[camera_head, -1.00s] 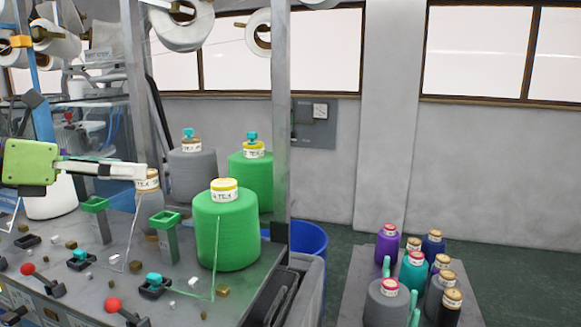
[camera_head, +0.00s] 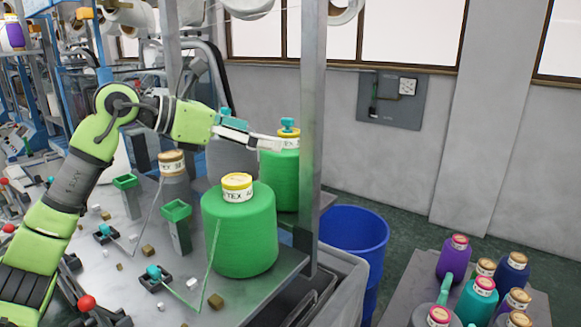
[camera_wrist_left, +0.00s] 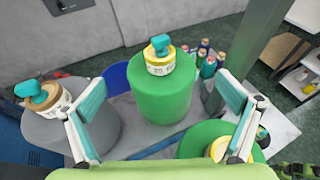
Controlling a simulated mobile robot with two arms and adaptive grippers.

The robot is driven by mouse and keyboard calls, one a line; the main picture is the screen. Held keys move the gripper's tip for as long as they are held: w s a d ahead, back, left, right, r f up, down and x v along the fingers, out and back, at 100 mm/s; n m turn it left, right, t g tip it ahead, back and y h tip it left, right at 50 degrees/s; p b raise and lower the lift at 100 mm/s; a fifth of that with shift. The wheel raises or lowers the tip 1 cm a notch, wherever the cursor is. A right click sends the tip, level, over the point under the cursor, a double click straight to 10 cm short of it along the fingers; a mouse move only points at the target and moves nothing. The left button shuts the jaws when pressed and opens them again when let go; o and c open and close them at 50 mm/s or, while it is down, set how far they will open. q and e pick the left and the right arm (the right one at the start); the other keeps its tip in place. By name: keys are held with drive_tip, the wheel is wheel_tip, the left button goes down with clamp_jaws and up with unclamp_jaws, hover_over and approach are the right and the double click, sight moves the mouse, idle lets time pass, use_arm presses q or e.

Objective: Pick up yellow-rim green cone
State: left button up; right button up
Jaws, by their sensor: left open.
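The front green cone (camera_head: 238,235) stands upright on the machine table, with a yellow-rimmed, white-labelled top. A second green cone (camera_head: 286,180) stands behind it with a teal knob on its yellow-banded top, and is partly covered by my gripper. My left gripper (camera_head: 262,142) is open and empty, in front of this rear cone's top in the head view. In the left wrist view, the knobbed green cone (camera_wrist_left: 162,98) shows between the open fingers, and the front cone (camera_wrist_left: 200,140) is partly hidden at lower right. My right gripper is out of view.
A grey cone (camera_head: 231,160) stands left of the rear green cone, partly hidden. A metal post (camera_head: 312,120) rises close on the right. A blue bin (camera_head: 352,232) and a cart of cones are at right.

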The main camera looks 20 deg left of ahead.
sight(279, 137)
use_arm(q)
drive_tip(key=shift+w+d+f, duration=0.1)
drive_tip(key=shift+w+d, duration=0.4)
drive_tip(key=p+x, duration=0.3)
drive_tip(key=x, duration=0.1)
drive_tip(key=shift+w+d, duration=0.1)
drive_tip(key=shift+w+d+f, duration=0.15)
drive_tip(key=shift+w+d, duration=0.05)
drive_tip(key=shift+w, duration=0.1)
drive_tip(key=shift+s+a, duration=0.1)
drive_tip(key=c, duration=0.7)
clamp_jaws()
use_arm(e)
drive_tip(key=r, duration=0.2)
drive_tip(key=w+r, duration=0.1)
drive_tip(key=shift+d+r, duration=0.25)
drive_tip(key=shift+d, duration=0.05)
